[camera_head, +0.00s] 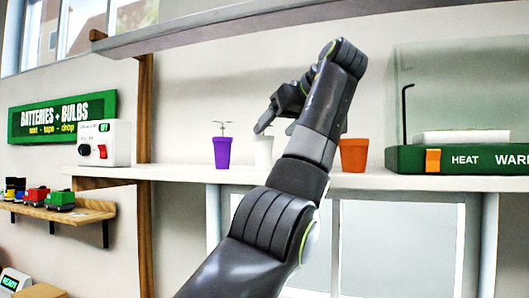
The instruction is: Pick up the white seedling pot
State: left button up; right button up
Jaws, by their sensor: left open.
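The white seedling pot (263,152) stands on the white shelf (400,182), between a purple pot (222,152) and an orange pot (353,154). Its upper part is partly hidden by my left gripper. My left gripper (276,124) is open, with its fingers over and in front of the white pot's top in the picture. I cannot tell whether it touches the pot. My left arm crosses the middle of the view and hides the shelf between the white and orange pots. My right gripper is not in view.
An upper shelf (190,38) runs above my arm. A green heat box (460,158) with clear walls stands at the right. A white switch box (104,143) stands at the shelf's left end. A lower wooden shelf (60,213) holds small toy vehicles.

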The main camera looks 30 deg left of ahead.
aim_at(263, 139)
pick_arm(q)
jog(key=shift+s+a, duration=0.1)
jog(key=shift+a, duration=0.2)
jog(key=shift+s+a+f, duration=0.1)
jog(key=shift+a+f, duration=0.15)
jog(key=shift+a, duration=0.15)
jog(key=p+x, duration=0.2)
jog(key=x, duration=0.1)
jog(key=shift+w+a+f, duration=0.15)
jog(key=shift+w+a, duration=0.1)
jog(key=shift+a+f+p, duration=0.25)
jog(key=shift+a+p, duration=0.05)
jog(key=shift+p, duration=0.15)
jog(key=shift+s+d, duration=0.1)
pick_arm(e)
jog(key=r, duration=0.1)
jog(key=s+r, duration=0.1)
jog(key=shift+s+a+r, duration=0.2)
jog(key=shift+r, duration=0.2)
pick_arm(q)
jog(key=c, duration=1.1)
jog(key=shift+r, duration=0.1)
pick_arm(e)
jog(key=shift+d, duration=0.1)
